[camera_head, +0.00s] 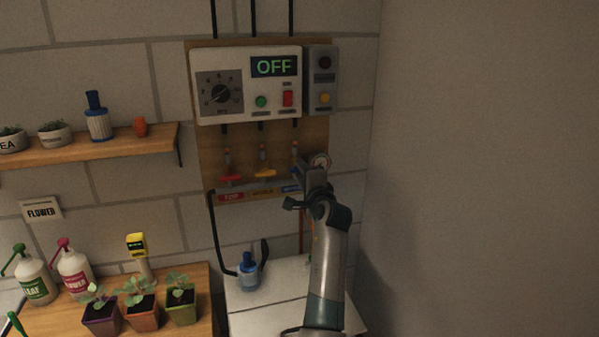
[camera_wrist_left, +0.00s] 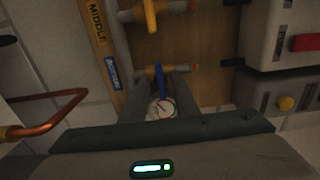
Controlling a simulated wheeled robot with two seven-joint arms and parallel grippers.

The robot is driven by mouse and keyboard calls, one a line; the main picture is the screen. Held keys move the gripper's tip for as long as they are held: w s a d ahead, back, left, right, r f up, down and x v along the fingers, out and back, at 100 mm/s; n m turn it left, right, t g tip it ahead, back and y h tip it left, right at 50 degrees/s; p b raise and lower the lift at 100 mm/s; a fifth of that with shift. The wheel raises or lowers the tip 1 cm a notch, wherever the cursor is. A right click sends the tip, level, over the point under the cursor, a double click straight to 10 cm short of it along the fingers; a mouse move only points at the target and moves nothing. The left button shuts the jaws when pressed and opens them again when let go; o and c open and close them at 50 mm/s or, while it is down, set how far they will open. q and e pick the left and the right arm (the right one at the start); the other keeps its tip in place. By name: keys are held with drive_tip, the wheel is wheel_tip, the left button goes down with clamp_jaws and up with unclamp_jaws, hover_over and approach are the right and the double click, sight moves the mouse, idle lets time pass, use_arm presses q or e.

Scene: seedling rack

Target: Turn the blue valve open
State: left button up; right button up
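The blue valve shows in the left wrist view as a blue handle (camera_wrist_left: 159,79) standing crosswise to its horizontal pipe. In the head view only a small part near the valve shows, as my gripper covers it. My left gripper (camera_head: 300,182) is at the right end of the valve row. In the left wrist view its two fingers (camera_wrist_left: 160,88) stand apart on either side of the blue handle, with gaps visible. The label below the blue valve (camera_head: 290,189) is partly covered. My right gripper is in neither view.
The yellow valve (camera_head: 265,173) is close beside my gripper, with the red valve (camera_head: 230,178) further left. A round gauge (camera_head: 321,161) sits just right, also between the fingers in the wrist view (camera_wrist_left: 163,109). A control box (camera_head: 245,108) reading OFF hangs above.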

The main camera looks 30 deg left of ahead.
use_arm(q)
drive_tip(key=shift+d, duration=0.1)
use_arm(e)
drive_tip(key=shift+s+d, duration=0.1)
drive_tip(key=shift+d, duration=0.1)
use_arm(q)
clamp_jaws()
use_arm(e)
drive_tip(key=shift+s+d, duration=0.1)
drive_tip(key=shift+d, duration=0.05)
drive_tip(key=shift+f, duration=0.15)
